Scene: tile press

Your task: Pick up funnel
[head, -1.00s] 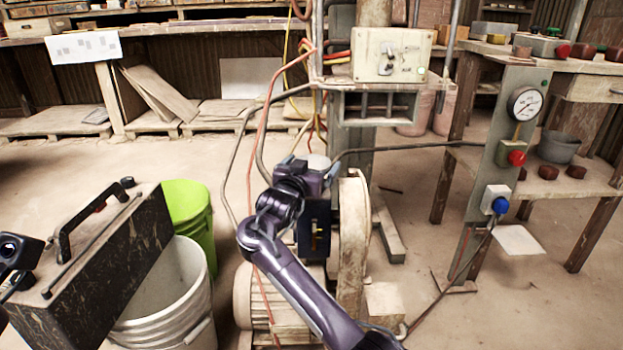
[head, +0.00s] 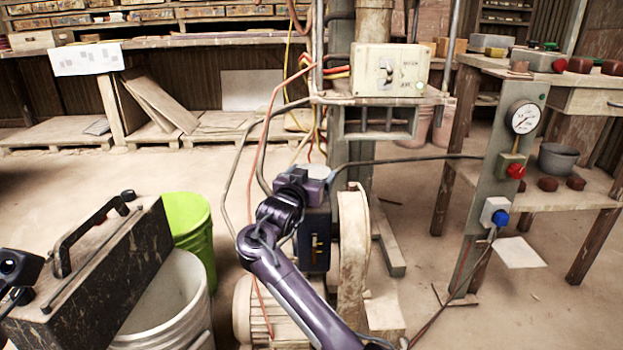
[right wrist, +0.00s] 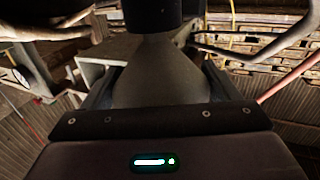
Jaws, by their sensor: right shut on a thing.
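The funnel, a grey cone (right wrist: 160,80), sits between the two fingers of my right gripper (right wrist: 158,92) in the right wrist view. The gripper is shut on it. A dark round part shows above the cone's narrow end. In the head view, my right gripper (head: 312,182) is beside the machine column, and the pale funnel top (head: 317,171) shows just beyond it, mostly hidden by the wrist. A dark part of my left gripper (head: 18,285) shows at the left edge; its fingers are not clear.
A dark box with a handle (head: 110,262) stands at the left, in front of a white bucket (head: 180,300) and a green bucket (head: 188,220). A motor (head: 258,312) is below my right arm. Cables hang near the column. A gauge post (head: 497,180) stands right.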

